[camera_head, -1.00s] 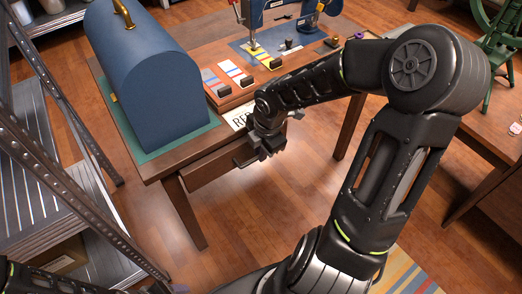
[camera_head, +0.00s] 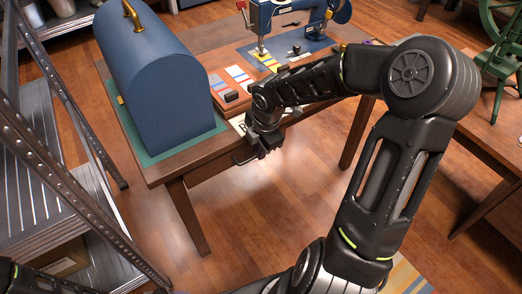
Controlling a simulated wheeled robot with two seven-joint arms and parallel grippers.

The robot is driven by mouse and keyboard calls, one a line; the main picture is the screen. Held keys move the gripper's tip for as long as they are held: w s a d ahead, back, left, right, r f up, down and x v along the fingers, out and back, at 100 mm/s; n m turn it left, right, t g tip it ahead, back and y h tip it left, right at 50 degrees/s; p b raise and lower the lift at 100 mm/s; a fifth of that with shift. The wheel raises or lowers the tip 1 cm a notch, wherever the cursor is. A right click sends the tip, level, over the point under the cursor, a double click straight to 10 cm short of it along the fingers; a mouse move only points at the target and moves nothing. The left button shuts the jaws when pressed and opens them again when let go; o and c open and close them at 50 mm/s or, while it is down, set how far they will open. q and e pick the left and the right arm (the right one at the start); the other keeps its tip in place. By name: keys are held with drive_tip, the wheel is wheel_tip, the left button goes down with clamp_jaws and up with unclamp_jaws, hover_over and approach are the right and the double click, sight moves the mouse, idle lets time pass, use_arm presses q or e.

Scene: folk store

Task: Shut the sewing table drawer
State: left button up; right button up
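The wooden sewing table (camera_head: 166,170) stands at the left and middle of the head view. Its drawer front (camera_head: 208,170) lies under the table's front edge and looks flush or nearly so. A dark handle (camera_head: 243,158) sticks out at the drawer's right part. My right gripper (camera_head: 266,152) is at the table's front edge, beside the handle, pointing down. Whether it touches the drawer cannot be told, and its fingers are too dark and small to read. My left gripper is not in view; only a bit of my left arm shows at the lower left.
A blue domed case (camera_head: 160,80) stands on a green mat on the table. A sewing machine (camera_head: 290,25) and colour cards (camera_head: 230,80) are farther back. A metal shelf (camera_head: 45,150) stands at left, a green spinning wheel (camera_head: 500,60) at right. Floor before the table is clear.

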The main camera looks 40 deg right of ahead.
drive_tip(key=o, duration=0.4)
drive_tip(key=shift+s, duration=0.1)
